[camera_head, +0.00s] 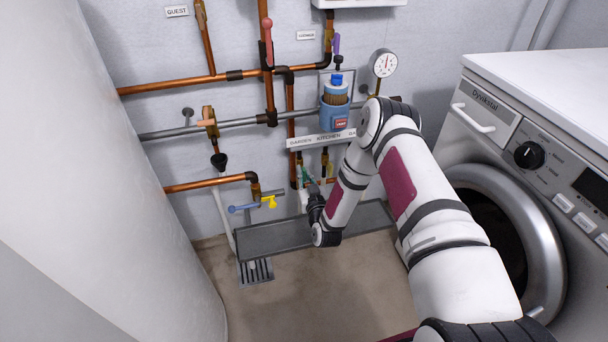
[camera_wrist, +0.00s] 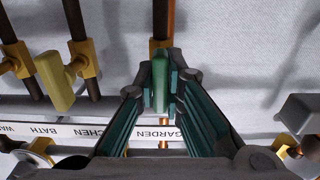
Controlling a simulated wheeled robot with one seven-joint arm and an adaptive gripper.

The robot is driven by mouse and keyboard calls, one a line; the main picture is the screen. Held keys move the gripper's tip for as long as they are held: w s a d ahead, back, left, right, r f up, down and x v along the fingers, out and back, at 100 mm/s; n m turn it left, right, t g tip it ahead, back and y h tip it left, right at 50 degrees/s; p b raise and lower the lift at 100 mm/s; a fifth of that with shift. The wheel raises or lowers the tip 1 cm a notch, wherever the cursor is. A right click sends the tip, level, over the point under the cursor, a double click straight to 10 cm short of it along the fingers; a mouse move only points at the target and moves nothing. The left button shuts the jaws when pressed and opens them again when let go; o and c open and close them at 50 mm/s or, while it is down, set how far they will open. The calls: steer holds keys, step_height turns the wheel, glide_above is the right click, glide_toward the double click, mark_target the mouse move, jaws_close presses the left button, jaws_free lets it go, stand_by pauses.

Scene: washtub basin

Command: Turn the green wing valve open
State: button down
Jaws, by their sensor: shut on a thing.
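The green wing valve (camera_wrist: 160,80) stands at the centre of the wrist view, on a brass fitting of a copper pipe above the GARDEN label. My gripper (camera_wrist: 161,92) is shut on its wing, with one fingertip on each side. The wing looks upright in this view, in line with the pipe. In the head view the green valve (camera_head: 302,174) is a small patch below the label strip, largely hidden by my gripper (camera_head: 307,184).
A yellow-olive wing valve (camera_wrist: 55,80) is left of the green one. The label strip (camera_wrist: 85,131) runs close by. In the head view, a blue bottle holder (camera_head: 335,116) is above, a grey trough (camera_head: 275,238) below, and a washing machine (camera_head: 530,150) at right.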

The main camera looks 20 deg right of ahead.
steer(key=shift+f, duration=0.1)
stand_by(0.3)
steer(key=c, duration=1.7)
jaws_free()
steer(key=shift+s, duration=0.15)
steer(key=s, duration=1.1)
steer(key=shift+s, duration=0.4)
